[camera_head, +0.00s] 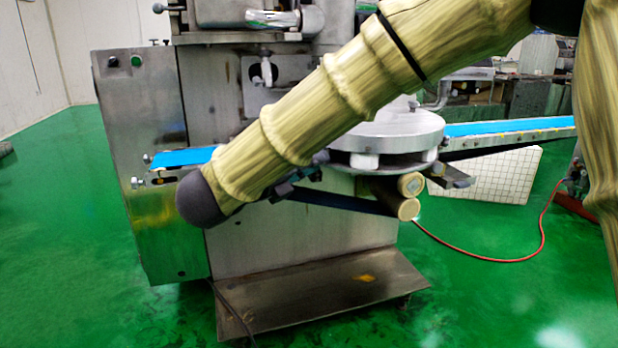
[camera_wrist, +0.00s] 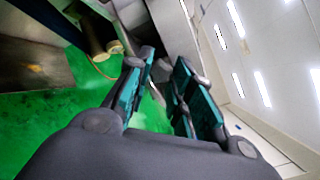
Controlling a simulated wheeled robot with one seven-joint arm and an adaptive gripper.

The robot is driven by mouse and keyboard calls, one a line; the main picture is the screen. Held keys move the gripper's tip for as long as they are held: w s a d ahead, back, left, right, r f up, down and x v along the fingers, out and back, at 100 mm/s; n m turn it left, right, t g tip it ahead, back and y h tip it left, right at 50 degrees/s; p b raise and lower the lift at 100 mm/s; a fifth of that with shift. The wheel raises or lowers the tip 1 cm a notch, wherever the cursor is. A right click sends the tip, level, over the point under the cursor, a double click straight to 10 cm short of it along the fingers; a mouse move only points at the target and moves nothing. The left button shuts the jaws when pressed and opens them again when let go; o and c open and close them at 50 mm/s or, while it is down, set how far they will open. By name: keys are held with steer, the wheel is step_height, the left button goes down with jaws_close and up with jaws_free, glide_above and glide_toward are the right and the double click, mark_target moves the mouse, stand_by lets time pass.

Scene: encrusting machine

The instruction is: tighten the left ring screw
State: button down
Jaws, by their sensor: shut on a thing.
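My gripper (camera_wrist: 166,68) reaches in from the bottom of the wrist view, its two teal-and-dark fingers standing close together. It is shut on the left ring screw, which is mostly hidden between the fingers, so its shape and how far it is turned cannot be told. In the head view my arm crosses in front of the encrusting machine (camera_head: 285,235) and covers most of my gripper; only some dark parts (camera_head: 290,185) show below the arm, beside the round metal disc (camera_head: 392,130).
A blue conveyor belt (camera_head: 510,127) runs right from the disc, and a short blue belt end (camera_head: 182,157) shows at left. Two rollers (camera_head: 408,208) jut out under the disc. A metal foot plate (camera_head: 320,292) lies low in front. Green floor is free at left.

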steer(key=shift+f+m+b, duration=0.15)
steer(key=shift+m+b, duration=3.1)
steer(key=shift+b, duration=1.65)
steer(key=shift+f+m+b, duration=0.1)
steer(key=shift+m+b, duration=3.15)
steer(key=shift+b, duration=1.65)
steer(key=c, duration=1.2)
jaws_free()
steer(key=shift+w, duration=0.1)
steer(key=shift+c, duration=0.2)
steer(key=shift+r, duration=0.15)
